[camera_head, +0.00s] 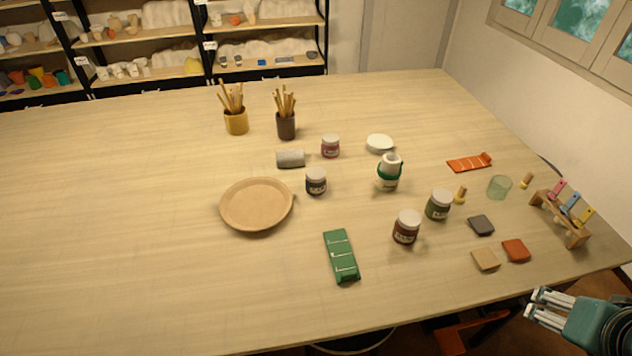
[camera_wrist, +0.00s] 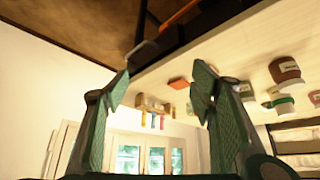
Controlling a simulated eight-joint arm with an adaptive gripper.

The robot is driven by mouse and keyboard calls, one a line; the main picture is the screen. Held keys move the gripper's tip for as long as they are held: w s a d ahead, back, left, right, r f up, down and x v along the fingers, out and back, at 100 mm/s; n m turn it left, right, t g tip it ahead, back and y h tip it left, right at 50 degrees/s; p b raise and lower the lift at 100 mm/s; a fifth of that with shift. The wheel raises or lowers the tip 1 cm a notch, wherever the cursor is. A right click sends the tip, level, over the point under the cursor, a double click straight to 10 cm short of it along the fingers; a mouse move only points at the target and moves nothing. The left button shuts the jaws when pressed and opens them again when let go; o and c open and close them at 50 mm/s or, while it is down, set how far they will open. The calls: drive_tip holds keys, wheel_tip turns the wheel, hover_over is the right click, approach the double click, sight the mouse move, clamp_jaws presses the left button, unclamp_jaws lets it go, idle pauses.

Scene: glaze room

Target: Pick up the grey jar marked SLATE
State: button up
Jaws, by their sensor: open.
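Several small jars with pale lids stand on the table; their labels are too small to read. A dark grey-blue jar (camera_head: 316,183) stands upright right of the tan dish and is the closest to grey. The others are a pink-red jar (camera_head: 330,147), a green jar (camera_head: 438,205) and a brown jar (camera_head: 406,228). A grey cylinder (camera_head: 290,158) lies behind the dark jar; I cannot tell what it is. My gripper (camera_head: 533,305) is open and empty off the table's front right edge, far from the dark jar. Its spread fingers show in the wrist view (camera_wrist: 162,80).
A tan dish (camera_head: 228,213), a green palette strip (camera_head: 341,257), a white pot with a green band (camera_head: 390,172), two brush cups and several small tiles share the table. A wooden rack (camera_head: 562,218) stands near my gripper. The table's left side is clear.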

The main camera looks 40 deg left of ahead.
drive_tip(key=w+a+r+n+g+y+p, duration=0.15)
drive_tip(key=w+a+r+n+p, duration=0.4)
drive_tip(key=w+a, duration=0.6)
drive_tip(key=n+g+p, duration=0.5)
drive_tip(key=n+p, duration=0.3)
drive_tip(key=p, duration=0.6)
hover_over(316, 173)
drive_tip(key=d, duration=0.1)
drive_tip(key=f, duration=0.6)
drive_tip(key=shift+w+d+f, duration=0.1)
drive_tip(key=shift+d+f, duration=0.1)
drive_tip(key=shift+f, duration=0.05)
drive_tip(key=shift+s+a+f, duration=0.2)
drive_tip(key=shift+a+f, duration=0.1)
drive_tip(key=shift+a, duration=0.1)
